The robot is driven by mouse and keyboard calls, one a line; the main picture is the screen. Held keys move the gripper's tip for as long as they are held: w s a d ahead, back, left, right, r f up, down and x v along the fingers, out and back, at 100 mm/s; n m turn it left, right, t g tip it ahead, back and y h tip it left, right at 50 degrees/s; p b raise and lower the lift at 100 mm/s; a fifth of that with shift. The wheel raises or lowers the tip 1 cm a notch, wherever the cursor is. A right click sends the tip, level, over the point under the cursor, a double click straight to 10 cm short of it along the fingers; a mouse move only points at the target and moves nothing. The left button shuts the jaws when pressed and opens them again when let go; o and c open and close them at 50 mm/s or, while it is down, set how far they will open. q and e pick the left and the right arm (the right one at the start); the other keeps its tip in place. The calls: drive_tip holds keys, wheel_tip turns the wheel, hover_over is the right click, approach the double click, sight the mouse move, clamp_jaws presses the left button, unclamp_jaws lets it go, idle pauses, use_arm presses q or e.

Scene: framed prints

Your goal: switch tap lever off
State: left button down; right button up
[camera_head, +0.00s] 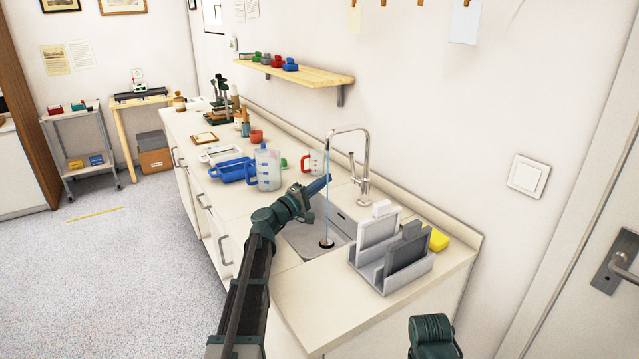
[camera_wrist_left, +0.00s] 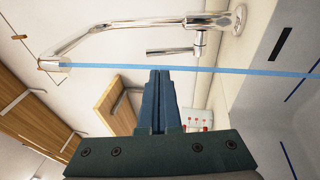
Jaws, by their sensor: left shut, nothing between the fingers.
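The chrome tap (camera_head: 364,160) stands at the back of the sink (camera_head: 300,238). A thin blue water stream (camera_head: 327,215) falls from its spout into the basin. Its small lever (camera_head: 353,168) sits on the tap's side; in the left wrist view the lever (camera_wrist_left: 170,51) is a short chrome rod above my fingertips, with a gap between. My left gripper (camera_head: 328,179) is shut and empty, beside the stream and short of the tap body. Its closed blue fingers (camera_wrist_left: 159,76) end close to the stream in the left wrist view. My right gripper is not visible.
A grey rack (camera_head: 392,275) with upright boards and a yellow sponge (camera_head: 438,239) stand right of the sink. A red-handled measuring cup (camera_head: 314,163), a blue-handled jug (camera_head: 267,168) and a blue tray (camera_head: 232,172) stand behind my left arm. A wooden shelf (camera_head: 300,77) hangs above.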

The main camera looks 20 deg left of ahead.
sight(352, 160)
use_arm(q)
drive_tip(key=p+x, duration=0.1)
drive_tip(key=x, duration=0.8)
drive_tip(key=shift+p, duration=0.3)
drive_tip(key=shift+w+d+r+p, duration=0.6)
drive_tip(key=shift+w+r+p, duration=0.05)
drive_tip(key=shift+w, duration=0.15)
drive_tip(key=shift+s, duration=0.1)
drive_tip(key=shift+s+a+f, duration=0.1)
drive_tip(key=shift+s, duration=0.2)
drive_tip(key=r+v, duration=0.2)
drive_tip(key=v, duration=1.1)
drive_tip(key=shift+s+a+r, duration=0.3)
drive_tip(key=shift+a+r, duration=0.05)
drive_tip(key=shift+r, duration=0.1)
